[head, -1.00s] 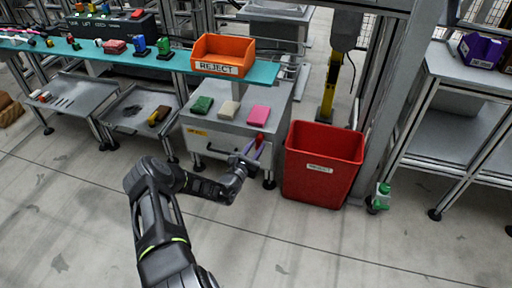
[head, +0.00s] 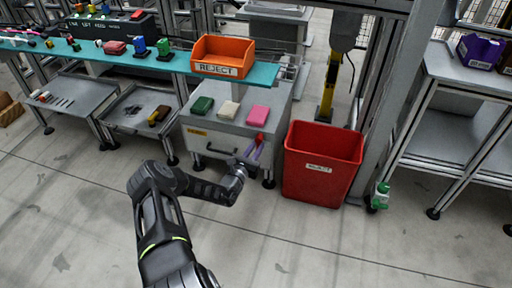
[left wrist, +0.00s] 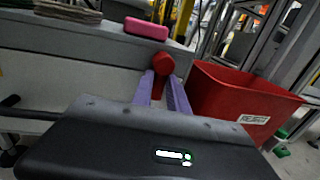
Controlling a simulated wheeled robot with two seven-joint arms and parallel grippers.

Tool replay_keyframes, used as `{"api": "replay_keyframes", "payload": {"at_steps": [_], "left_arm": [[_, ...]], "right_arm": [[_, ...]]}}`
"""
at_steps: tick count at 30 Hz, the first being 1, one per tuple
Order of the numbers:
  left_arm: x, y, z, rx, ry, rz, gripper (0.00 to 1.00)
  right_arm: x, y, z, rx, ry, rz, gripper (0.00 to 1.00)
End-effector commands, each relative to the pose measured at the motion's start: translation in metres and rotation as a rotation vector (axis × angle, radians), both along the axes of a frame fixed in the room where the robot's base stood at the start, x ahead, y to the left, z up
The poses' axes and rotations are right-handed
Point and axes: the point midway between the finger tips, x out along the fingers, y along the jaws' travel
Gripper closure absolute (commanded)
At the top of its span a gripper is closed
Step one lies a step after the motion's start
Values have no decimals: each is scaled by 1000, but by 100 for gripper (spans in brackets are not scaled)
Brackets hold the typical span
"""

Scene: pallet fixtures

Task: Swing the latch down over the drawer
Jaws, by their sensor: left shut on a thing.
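The drawer (head: 215,147) is the front of a grey cabinet and has a dark bar handle (head: 232,158). The red latch (head: 260,138) is at the right end of the drawer front. In the left wrist view the latch (left wrist: 163,64) shows a round red head, with a red part running down between the fingers. My left gripper (head: 256,150) has purple fingers and is shut on the latch. The fingers also show in the left wrist view (left wrist: 162,88), one on each side of the red part. The latch's lower end is hidden by my wrist. My right gripper is out of view.
A red reject bin (head: 320,165) stands close to the right of the cabinet. Green, cream and pink (head: 258,115) blocks lie on the cabinet top. An orange reject tray (head: 222,57) sits on the teal shelf above. The floor in front is clear.

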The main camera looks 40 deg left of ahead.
Motion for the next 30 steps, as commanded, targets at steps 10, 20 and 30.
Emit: {"api": "replay_keyframes", "payload": {"at_steps": [10, 20, 30], "left_arm": [[2, 1, 5, 3, -11, 1, 59], [-3, 0, 4, 2, -7, 1, 59], [-52, -9, 6, 0, -6, 2, 59]], "right_arm": [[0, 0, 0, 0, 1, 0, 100], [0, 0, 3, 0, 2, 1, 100], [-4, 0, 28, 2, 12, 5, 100]]}}
